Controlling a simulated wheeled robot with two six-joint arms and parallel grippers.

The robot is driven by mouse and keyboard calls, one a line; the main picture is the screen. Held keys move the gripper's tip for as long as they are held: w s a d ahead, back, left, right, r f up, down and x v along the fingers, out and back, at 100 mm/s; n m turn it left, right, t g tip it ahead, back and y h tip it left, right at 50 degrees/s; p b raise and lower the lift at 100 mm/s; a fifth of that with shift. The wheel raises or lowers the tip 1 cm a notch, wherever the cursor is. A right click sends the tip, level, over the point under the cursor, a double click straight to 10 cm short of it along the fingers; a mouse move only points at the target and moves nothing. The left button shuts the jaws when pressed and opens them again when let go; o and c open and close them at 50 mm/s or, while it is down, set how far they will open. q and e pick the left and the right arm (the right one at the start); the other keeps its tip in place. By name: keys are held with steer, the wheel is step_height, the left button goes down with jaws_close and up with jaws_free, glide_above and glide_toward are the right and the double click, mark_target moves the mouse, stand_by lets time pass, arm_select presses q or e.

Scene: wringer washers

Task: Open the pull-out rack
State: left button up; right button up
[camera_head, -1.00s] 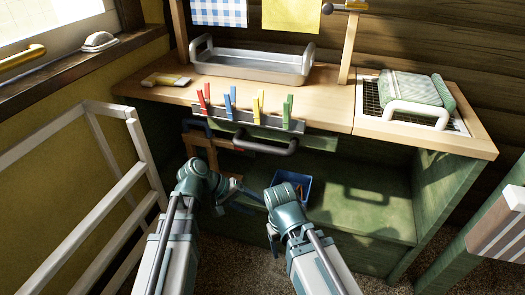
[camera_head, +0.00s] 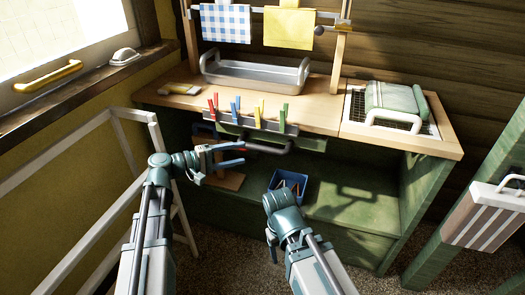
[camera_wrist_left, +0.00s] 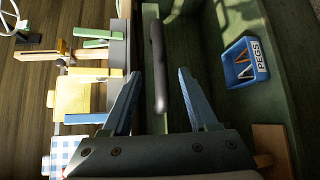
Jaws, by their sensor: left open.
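A dark bar handle (camera_head: 268,149) sticks out under the worktop's front edge, below a row of clothes pegs. I take it as the pull-out rack's handle; the rack's body is hidden under the worktop. My left gripper (camera_head: 243,154) is open, its blue fingers pointing right at the handle's left part. In the left wrist view the handle (camera_wrist_left: 158,62) runs between the spread fingertips of the left gripper (camera_wrist_left: 159,72). I see no contact.
A metal tray (camera_head: 255,75) stands on the worktop (camera_head: 320,110). Coloured pegs (camera_head: 237,110) line its front edge. A blue peg box (camera_head: 290,184) sits on the green lower shelf (camera_head: 350,205). A white frame (camera_head: 75,150) stands at left. A striped panel (camera_head: 487,215) is at right.

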mark_target(258, 150)
arm_select(q)
steer(key=b+x, duration=0.1)
steer(key=x, duration=0.8)
steer(key=shift+d, duration=0.15)
jaws_close()
stand_by(1.1)
